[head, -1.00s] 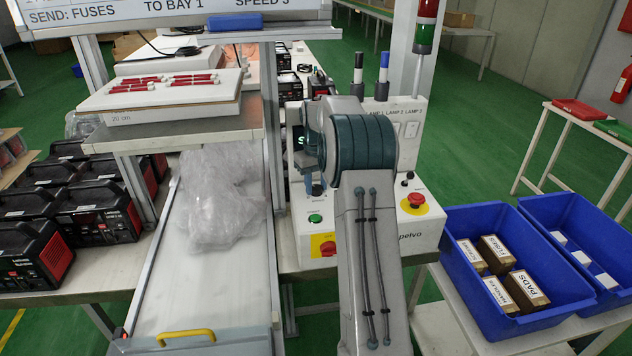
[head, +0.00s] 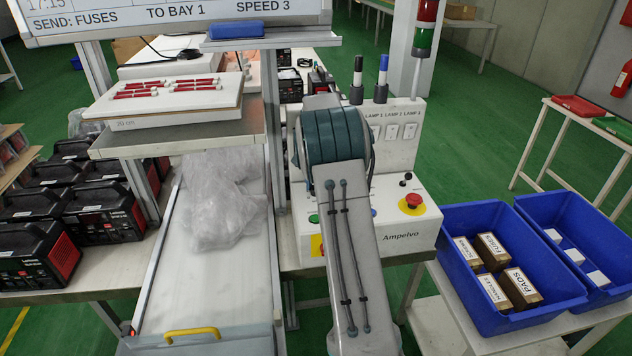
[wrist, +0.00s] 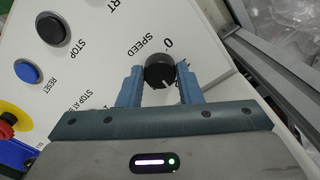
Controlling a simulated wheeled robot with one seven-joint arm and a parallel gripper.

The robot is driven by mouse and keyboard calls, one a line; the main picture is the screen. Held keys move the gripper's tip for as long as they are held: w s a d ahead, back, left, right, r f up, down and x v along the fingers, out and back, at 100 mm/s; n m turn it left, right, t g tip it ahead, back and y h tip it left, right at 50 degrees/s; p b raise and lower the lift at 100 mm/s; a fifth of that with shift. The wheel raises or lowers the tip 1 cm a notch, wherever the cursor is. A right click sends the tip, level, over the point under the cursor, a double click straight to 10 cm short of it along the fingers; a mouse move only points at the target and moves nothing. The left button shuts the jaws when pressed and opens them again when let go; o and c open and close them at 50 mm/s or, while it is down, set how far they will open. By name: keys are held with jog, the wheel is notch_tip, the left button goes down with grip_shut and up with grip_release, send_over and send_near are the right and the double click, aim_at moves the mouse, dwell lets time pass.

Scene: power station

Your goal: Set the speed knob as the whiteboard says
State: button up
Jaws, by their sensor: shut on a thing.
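The whiteboard (head: 180,18) at the top left of the head view reads "SEND: FUSES TO BAY 1 SPEED 3". In the wrist view the speed knob (wrist: 160,67) is round and black, on a white panel beside the printed word SPEED and a 0. My gripper (wrist: 158,73) has its two blue fingers on either side of the knob and is shut on it. Other scale marks around the knob are mostly hidden by the fingers and gripper body. In the head view my arm hides the knob and the gripper from sight.
The white control box (head: 405,235) carries a red emergency button (head: 411,203) and lamp switches. The wrist view shows a black STOP button (wrist: 53,28) and a blue RESET button (wrist: 28,71). A conveyor (head: 195,290) lies left; blue bins (head: 520,320) stand right.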

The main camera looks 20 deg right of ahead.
jog(key=m+p, duration=0.1)
jog(key=m, duration=0.4)
jog(key=shift+r+m+p, duration=0.1)
jog(key=shift+m+p, duration=0.2)
jog(key=m+p, duration=0.1)
jog(key=m, duration=0.3)
jog(key=shift+m, duration=0.4)
jog(key=o, duration=1)
notch_tip(320, 180, up, 12)
jog(key=shift+f+b, duration=0.1)
jog(key=shift+b, duration=0.2)
jog(key=shift+a, duration=0.1)
